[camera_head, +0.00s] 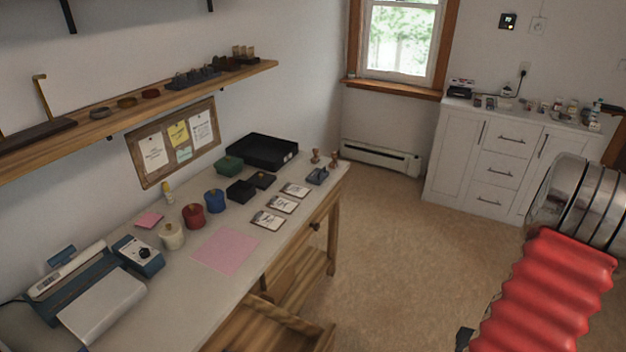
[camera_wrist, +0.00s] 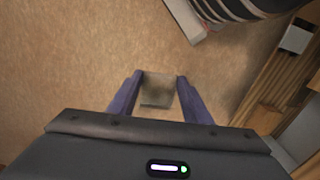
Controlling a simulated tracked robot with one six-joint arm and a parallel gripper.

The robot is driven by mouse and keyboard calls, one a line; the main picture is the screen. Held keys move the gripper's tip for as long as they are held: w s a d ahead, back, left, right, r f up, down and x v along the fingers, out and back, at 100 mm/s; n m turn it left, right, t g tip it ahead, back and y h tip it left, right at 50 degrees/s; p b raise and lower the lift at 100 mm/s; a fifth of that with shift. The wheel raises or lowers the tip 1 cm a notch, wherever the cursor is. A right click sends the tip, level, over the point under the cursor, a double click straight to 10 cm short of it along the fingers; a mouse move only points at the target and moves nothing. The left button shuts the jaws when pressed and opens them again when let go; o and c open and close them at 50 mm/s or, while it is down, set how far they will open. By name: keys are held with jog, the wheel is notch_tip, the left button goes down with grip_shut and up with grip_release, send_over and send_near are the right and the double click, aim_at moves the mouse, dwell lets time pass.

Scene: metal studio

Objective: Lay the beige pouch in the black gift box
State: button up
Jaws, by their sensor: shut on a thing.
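In the wrist view my gripper (camera_wrist: 158,76) has its two purple fingers on either side of a small beige-grey thing (camera_wrist: 157,92), which looks like the beige pouch. The fingers are shut on it, and brown floor lies behind. A small black box (camera_head: 240,190), likely the gift box, stands on the workbench in the head view, with a flat black piece (camera_head: 262,180) beside it that may be its lid. My gripper and the held pouch cannot be made out in the head view.
The workbench (camera_head: 190,262) also holds a green box (camera_head: 229,165), a large black tray (camera_head: 290,157), red (camera_head: 193,215), blue (camera_head: 214,201) and cream (camera_head: 172,236) containers, cards (camera_head: 283,205) and a pink sheet (camera_head: 227,250). A drawer (camera_head: 262,325) stands open in front. Carpet to the right is clear.

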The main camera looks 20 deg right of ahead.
jog(key=w+a+r+n, duration=0.2)
jog(key=w+a+r, duration=0.15)
jog(key=w, duration=0.55)
jog(key=w+a+r+n, duration=0.1)
jog(key=w+a+r, duration=0.25)
jog(key=w, duration=0.55)
jog(key=w+a+r+n, duration=0.2)
jog(key=w+a, duration=0.2)
jog(key=w, duration=0.4)
jog(key=w+a+r+n, duration=0.1)
jog(key=w+a+r, duration=0.2)
jog(key=a, duration=0.6)
jog(key=w+a+r+n, duration=0.1)
jog(key=w+a+r, duration=0.3)
jog(key=a, duration=0.5)
jog(key=w+a+r+n, duration=0.2)
jog(key=w+a+r, duration=0.2)
jog(key=a, duration=0.5)
jog(key=w, duration=0.2)
jog(key=shift+w+a+r, duration=0.15)
jog(key=shift+w+r, duration=0.05)
jog(key=shift+w, duration=0.2)
